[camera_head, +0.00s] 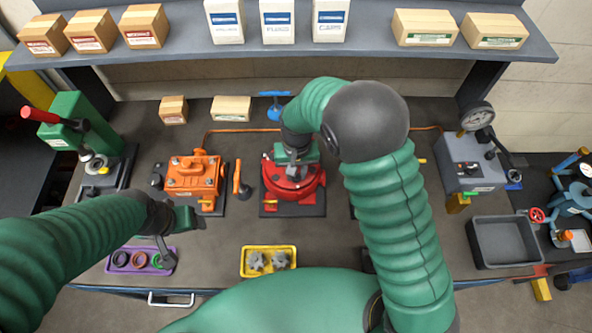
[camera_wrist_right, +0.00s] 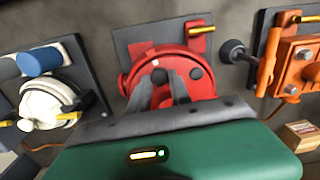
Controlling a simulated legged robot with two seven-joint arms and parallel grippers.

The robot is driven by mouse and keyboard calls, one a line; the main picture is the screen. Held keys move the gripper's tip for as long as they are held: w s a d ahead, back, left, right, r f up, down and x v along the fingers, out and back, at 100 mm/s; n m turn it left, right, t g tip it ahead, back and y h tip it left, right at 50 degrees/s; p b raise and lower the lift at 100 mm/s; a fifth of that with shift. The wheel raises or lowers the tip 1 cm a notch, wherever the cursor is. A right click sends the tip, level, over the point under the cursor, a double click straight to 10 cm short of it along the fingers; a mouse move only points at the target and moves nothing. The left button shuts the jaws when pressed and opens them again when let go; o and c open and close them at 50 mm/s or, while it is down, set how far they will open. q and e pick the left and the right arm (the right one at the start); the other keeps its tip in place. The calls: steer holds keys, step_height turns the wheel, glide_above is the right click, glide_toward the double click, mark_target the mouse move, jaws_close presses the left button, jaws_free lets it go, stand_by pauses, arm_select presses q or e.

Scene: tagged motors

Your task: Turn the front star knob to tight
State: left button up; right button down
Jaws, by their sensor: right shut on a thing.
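The red motor (camera_head: 293,188) stands on a dark base plate mid-bench, and its round red housing also shows in the right wrist view (camera_wrist_right: 203,82). My right gripper (camera_head: 294,165) is over the top of this motor. In the right wrist view its grey fingers (camera_wrist_right: 171,90) are close together against the motor's face, shut on a part there. That part, seemingly the front star knob, is hidden by the fingers, so its turn position cannot be read. My left gripper (camera_head: 186,217) is above the bench near the purple tray; its fingers are not clear.
An orange motor (camera_head: 195,180) stands left of the red one. A yellow tray (camera_head: 245,270) with grey star-shaped parts and a purple tray (camera_head: 112,262) with rings lie at the front. A grey bin (camera_head: 505,258) is at right. A box-laden shelf (camera_head: 370,50) spans the back.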

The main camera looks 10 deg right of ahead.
steer(key=m, duration=0.1)
steer(key=m+p, duration=0.1)
steer(key=m, duration=0.2)
steer(key=shift+w+r+m, duration=0.3)
steer(key=shift+m, duration=0.1)
steer(key=m+p, duration=0.2)
steer(key=m, duration=0.3)
steer(key=shift+d, duration=0.15)
steer(key=m+p, duration=0.2)
steer(key=m, duration=0.3)
steer(key=shift+s+p, duration=0.1)
steer(key=shift+p, duration=0.25)
steer(key=shift+m+p, duration=1)
steer(key=shift+m, duration=1.2)
steer(key=shift+f, duration=0.1)
steer(key=c, duration=1.3)
jaws_free()
steer(key=shift+s, duration=0.1)
steer(key=shift+o, duration=0.7)
steer(key=shift+s, duration=0.2)
steer(key=shift+f, duration=0.1)
